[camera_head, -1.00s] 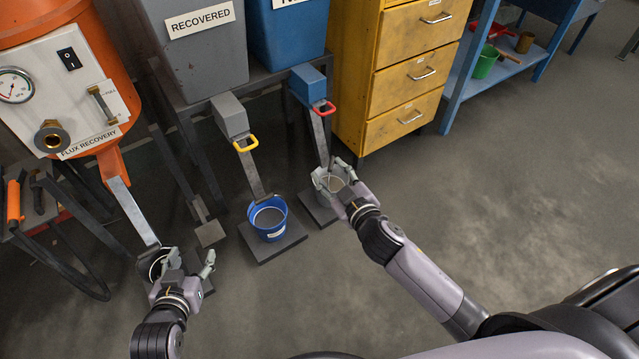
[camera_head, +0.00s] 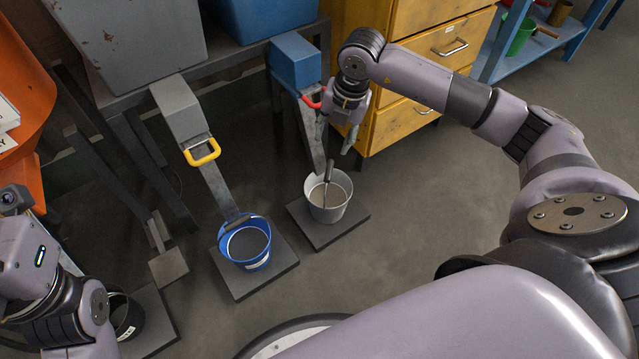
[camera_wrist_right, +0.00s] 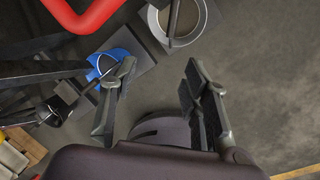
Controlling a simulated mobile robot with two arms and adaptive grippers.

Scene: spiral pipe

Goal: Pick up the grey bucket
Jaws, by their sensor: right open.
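The grey bucket (camera_head: 343,208) stands upright on a dark square plate (camera_head: 318,239) on the floor, with its handle standing up. My right gripper (camera_head: 337,140) is open and empty, above the bucket and apart from it, pointing down. In the right wrist view the two fingers (camera_wrist_right: 160,85) are spread with nothing between them, and the bucket (camera_wrist_right: 187,40) lies beyond the fingertips, at the top. My left gripper (camera_head: 25,255) shows only partly at the left edge; its fingers cannot be made out.
A blue bucket (camera_head: 262,258) stands on a plate left of the grey one. A black bucket (camera_head: 125,318) is by my left arm. A chute with a red handle (camera_head: 313,101) and one with a yellow handle (camera_head: 203,153) hang above. Yellow drawers (camera_head: 410,120) stand behind; floor at right is clear.

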